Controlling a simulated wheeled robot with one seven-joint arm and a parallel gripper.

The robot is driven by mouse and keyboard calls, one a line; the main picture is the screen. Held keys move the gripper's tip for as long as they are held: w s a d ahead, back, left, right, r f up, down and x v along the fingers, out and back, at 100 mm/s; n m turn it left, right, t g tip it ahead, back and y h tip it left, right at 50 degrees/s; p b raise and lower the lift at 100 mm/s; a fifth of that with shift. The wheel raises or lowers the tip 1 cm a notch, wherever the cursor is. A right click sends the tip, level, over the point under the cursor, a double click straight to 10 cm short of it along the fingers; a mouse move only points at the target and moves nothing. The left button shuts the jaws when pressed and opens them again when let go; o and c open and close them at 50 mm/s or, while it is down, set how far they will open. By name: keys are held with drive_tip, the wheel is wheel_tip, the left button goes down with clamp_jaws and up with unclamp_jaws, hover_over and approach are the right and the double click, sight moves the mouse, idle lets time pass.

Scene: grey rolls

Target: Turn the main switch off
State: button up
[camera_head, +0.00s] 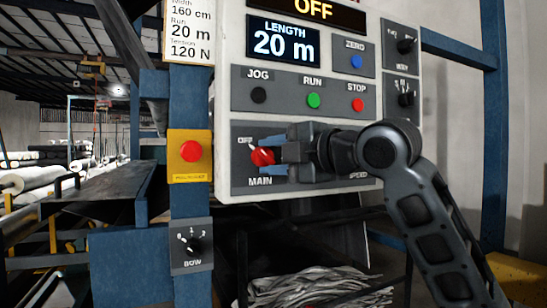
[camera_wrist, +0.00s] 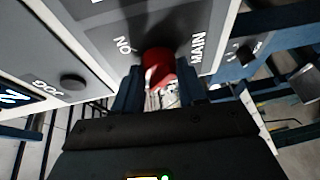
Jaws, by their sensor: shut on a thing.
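The main switch is a red rotary knob (camera_head: 262,156) at the lower left of the control panel (camera_head: 228,100), beside the labels "OFF" and "MAIN". My gripper (camera_head: 272,153) reaches it from the right and its fingers are shut on the knob. In the wrist view the red knob (camera_wrist: 158,68) sits between my two fingers (camera_wrist: 158,90), near the labels "ON" and "MAIN". The fingers hide part of the knob and the panel around it. The top display (camera_head: 312,9) reads "OFF".
Above the knob are the black JOG (camera_head: 259,95), green RUN (camera_head: 313,100) and red STOP (camera_head: 357,104) buttons. A red emergency button (camera_head: 190,152) on a yellow plate is just left. The BOW dial (camera_head: 194,243) is below it. My arm covers most of the speed control.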

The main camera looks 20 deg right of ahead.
idle(0.4)
drive_tip(key=o, duration=1.1)
drive_tip(key=shift+c, duration=0.2)
drive_tip(key=v, duration=0.7)
drive_tip(key=shift+s, duration=0.4)
